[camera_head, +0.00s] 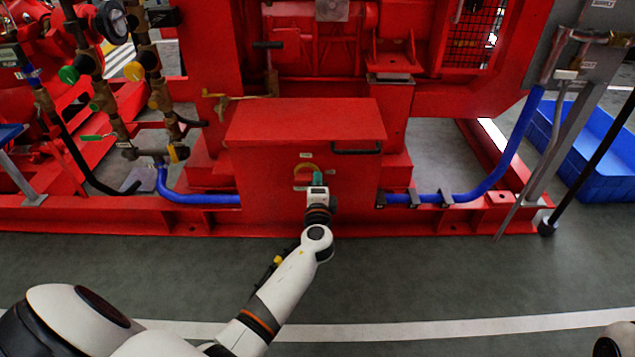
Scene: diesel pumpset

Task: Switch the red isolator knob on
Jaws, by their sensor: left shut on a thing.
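The red isolator knob, with a yellow ring (299,171) around it, is on the front face of a red box (262,185) low in the middle of the camera_head view. My left gripper (318,180) reaches it from below and in front, and is shut on the knob. The gripper covers the right part of the knob and ring, so the knob's exact angle cannot be told. My right gripper is not in view.
Small labels sit above and below the ring. A dark handle (356,148) is on the box's upper right. Blue hoses (470,190) run along the red base frame on both sides. A blue crate (590,160) stands at right. The grey floor in front is clear.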

